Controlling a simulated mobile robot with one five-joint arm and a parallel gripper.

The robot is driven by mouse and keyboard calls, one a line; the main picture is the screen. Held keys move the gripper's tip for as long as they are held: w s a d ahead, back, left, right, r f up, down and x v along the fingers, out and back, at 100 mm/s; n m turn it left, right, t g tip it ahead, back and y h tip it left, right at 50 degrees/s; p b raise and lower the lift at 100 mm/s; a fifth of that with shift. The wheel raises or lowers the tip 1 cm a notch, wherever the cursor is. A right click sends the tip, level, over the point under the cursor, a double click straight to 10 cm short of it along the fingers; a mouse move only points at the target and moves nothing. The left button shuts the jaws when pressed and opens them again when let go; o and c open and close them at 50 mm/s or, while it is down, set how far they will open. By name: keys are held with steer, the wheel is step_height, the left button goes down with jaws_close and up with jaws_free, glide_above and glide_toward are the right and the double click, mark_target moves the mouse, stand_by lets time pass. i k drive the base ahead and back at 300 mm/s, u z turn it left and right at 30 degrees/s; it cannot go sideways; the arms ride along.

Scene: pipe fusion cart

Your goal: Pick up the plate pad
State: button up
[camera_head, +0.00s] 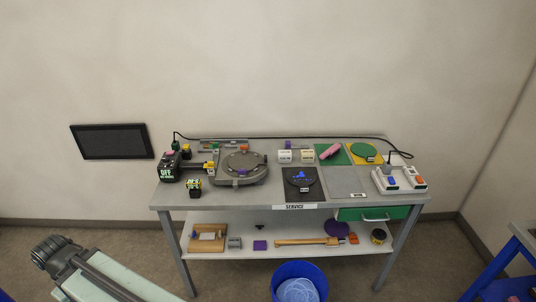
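A grey workbench (167,199) with a lower shelf stands against the wall. No label clearly names the plate pad, so I cannot tell for sure which object it is. My arm shows at the lower left, ending in a dark joint. No gripper fingers are visible, and nothing held can be seen.
A round grey machine (241,168) sits on the bench's left half, beside a black box reading OFF (168,172). A white power strip (400,180) is at the right. A blue bin (299,267) stands on the floor in front. The grey mat (344,180) is mostly bare.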

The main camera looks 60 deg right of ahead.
mark_target(285, 156)
steer(key=z, duration=0.15)
steer(key=i, duration=1.25)
steer(key=z, duration=0.8)
steer(key=k, duration=0.75)
steer(key=z, duration=0.15)
steer(key=i, duration=0.8)
